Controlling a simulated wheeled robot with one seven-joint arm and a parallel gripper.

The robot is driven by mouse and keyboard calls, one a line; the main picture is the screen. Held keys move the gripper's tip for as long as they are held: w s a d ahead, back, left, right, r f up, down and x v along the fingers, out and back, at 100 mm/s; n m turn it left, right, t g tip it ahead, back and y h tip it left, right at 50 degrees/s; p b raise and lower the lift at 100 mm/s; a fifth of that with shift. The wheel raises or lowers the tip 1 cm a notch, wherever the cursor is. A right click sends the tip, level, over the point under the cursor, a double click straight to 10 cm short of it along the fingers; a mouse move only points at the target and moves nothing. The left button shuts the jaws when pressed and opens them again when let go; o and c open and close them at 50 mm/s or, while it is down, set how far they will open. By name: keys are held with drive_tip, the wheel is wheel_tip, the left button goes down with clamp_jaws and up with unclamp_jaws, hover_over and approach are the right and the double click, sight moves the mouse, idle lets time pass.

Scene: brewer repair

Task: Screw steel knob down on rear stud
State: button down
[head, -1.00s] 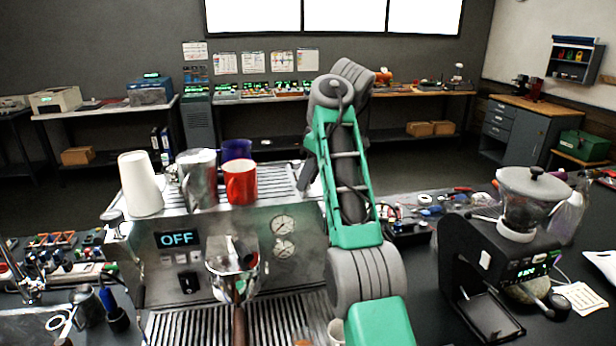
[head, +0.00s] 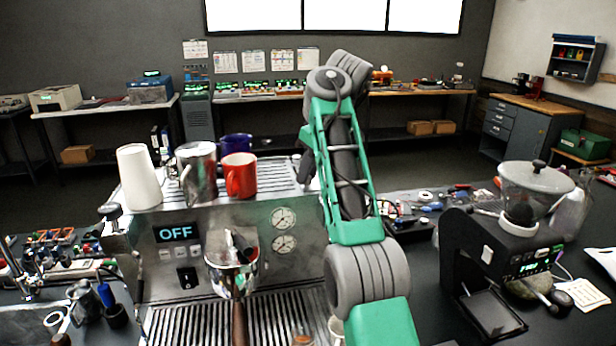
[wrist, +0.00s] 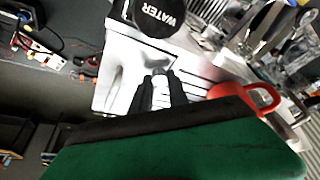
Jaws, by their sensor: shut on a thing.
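My gripper (wrist: 160,95) shows in the wrist view as two dark fingers below the black knob. It is shut on a small pale, shiny piece between the fingers, which looks like the steel knob (wrist: 160,88). The fingers hide most of it. I cannot see the rear stud or tell whether the knob touches it. The gripper is over the top of the espresso machine (head: 175,275), near its right rear end. In the head view my arm hides the knob and most of the gripper.
A black knob marked WATER (wrist: 160,14) is close beyond the fingers. A red mug (head: 239,176), a steel jug (head: 196,172), a blue mug (head: 236,143) and white stacked cups (head: 139,178) stand on the machine's top, left of my arm. A grinder (head: 500,255) stands at right.

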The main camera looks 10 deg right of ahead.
drive_tip(key=m+b, duration=0.1)
drive_tip(key=m, duration=0.1)
drive_tip(key=shift+s+a+m+t+h, duration=0.1)
drive_tip(key=shift+m+t+h, duration=0.3)
drive_tip(key=shift+r, duration=0.1)
drive_tip(key=shift+s+a+r+m+h+p, duration=0.15)
drive_tip(key=shift+m+h, duration=0.1)
drive_tip(key=shift+m, duration=0.35)
drive_tip(key=shift+w+d+r+m+h+p, duration=0.15)
drive_tip(key=shift+m+h, duration=0.1)
drive_tip(key=shift+m, duration=0.35)
drive_tip(key=shift+a+m+p, duration=0.1)
drive_tip(key=shift+m+p, duration=0.4)
drive_tip(key=shift+m, duration=0.1)
drive_tip(key=shift+f+m+h, duration=0.25)
drive_tip(key=shift+m+h, duration=0.25)
drive_tip(key=shift+m, duration=0.1)
drive_tip(key=c, duration=1.2)
unclamp_jaws()
drive_tip(key=shift+f, duration=0.1)
drive_tip(key=shift+o, duration=0.4)
